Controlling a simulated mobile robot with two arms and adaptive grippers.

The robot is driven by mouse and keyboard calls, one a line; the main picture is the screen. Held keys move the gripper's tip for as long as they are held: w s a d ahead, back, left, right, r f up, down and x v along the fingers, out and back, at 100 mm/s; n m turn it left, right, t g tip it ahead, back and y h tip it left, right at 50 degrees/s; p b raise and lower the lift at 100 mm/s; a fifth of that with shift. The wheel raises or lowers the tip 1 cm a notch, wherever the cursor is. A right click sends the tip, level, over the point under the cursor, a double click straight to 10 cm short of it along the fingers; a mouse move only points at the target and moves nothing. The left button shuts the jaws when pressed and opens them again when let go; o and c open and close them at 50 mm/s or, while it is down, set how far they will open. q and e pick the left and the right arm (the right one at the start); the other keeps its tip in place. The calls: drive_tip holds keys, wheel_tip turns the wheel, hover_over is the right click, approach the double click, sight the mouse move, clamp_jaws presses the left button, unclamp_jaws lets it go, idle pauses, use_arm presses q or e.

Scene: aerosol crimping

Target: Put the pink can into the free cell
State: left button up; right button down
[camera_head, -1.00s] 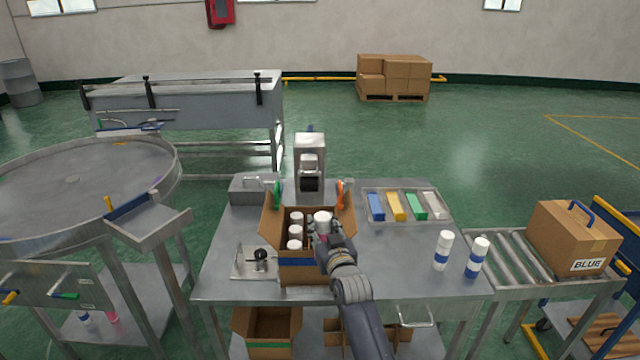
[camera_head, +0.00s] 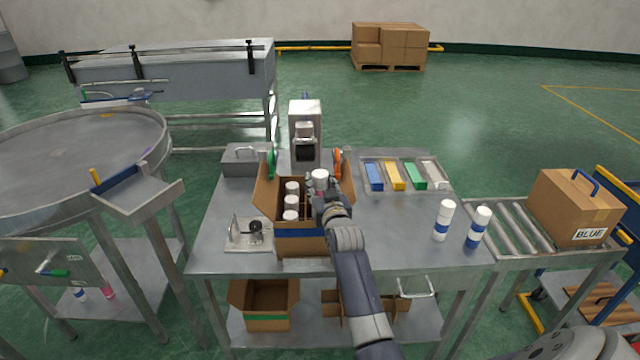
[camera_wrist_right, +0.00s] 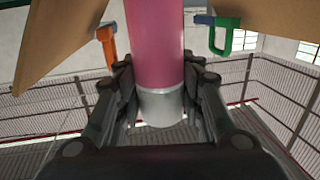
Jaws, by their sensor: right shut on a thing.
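My right gripper (camera_head: 326,200) is shut on the pink can (camera_head: 320,177), over the right side of an open carton (camera_head: 300,245). In the right wrist view, the pink can (camera_wrist_right: 155,50) stands between the fingers (camera_wrist_right: 160,95), pink body above and pale end below in that picture. In the head view mainly its white top shows. White-topped cans (camera_head: 290,202) stand in the carton's left cells. My gripper and arm hide much of the right cells, so I cannot tell how far the can is over or inside one. My left gripper is out of view.
Orange (camera_head: 338,162) and green (camera_head: 271,163) clips sit by the carton's raised flaps. A grey press (camera_head: 305,125) stands behind. A tray of coloured blocks (camera_head: 405,188) and two white-and-blue cans (camera_head: 444,220) are to the right. A small fixture (camera_head: 250,233) is left.

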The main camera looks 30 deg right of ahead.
sight(320, 173)
drive_tip(key=shift+f+b, duration=2.4)
drive_tip(key=shift+f, duration=0.4)
drive_tip(key=c, duration=1)
unclamp_jaws()
drive_tip(key=shift+r, duration=0.1)
wheel_tip(320, 173, up, 10)
drive_tip(key=shift+f, duration=0.1)
